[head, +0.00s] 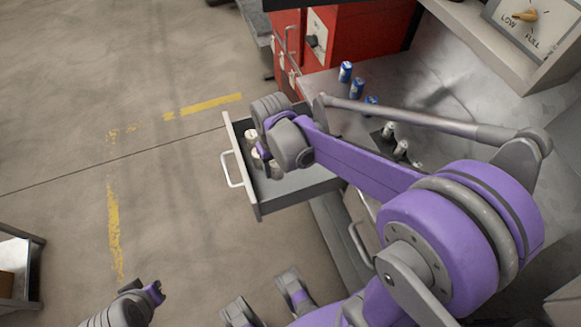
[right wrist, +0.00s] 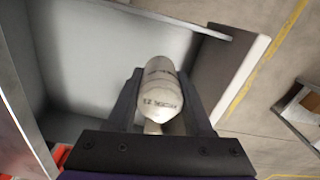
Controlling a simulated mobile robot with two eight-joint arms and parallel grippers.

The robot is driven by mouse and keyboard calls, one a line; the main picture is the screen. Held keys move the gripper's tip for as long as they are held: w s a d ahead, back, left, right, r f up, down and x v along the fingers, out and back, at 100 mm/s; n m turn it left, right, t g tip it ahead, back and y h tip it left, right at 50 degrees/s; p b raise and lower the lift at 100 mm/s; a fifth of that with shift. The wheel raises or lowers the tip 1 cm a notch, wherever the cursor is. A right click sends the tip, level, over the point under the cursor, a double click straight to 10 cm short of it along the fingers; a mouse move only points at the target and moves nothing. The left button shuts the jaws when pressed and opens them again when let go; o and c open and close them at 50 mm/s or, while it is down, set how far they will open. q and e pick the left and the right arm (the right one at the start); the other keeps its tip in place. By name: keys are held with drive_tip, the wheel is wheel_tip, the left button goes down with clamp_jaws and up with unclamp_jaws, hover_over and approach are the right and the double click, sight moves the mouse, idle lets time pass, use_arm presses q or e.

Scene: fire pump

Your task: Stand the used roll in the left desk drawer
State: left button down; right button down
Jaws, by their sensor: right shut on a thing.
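The left desk drawer (head: 300,194) is pulled open, a grey box with a white front and bar handle. My right gripper (head: 262,150) is over the drawer, pointing down into it. In the right wrist view, its two fingers (right wrist: 160,108) are shut on a white roll (right wrist: 161,88) with dark printing on its side. Another pale piece shows just below that roll, partly hidden by the gripper. In the head view, small whitish rolls (head: 250,134) show around the gripper in the drawer; the wrist hides part of them. My left gripper (head: 152,293) is low at the left, away from the desk.
Several blue cans or rolls (head: 345,71) stand on the metal desk top, with whitish rolls (head: 388,130) nearer. A red cabinet (head: 365,40) is behind. A gauge panel (head: 530,22) is at top right. The floor left of the drawer is clear. A shelf (head: 18,265) stands at far left.

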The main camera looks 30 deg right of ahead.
hover_over(278, 189)
wheel_tip(278, 189, down, 5)
drive_tip(key=shift+r+b, duration=0.15)
drive_tip(key=shift+b, duration=0.25)
drive_tip(key=shift+d+f+b, duration=0.1)
drive_tip(key=shift+f+b, duration=0.35)
drive_tip(key=shift+f, duration=1.8)
drive_tip(key=shift+f, duration=0.1)
drive_tip(key=shift+c, duration=1.5)
unclamp_jaws()
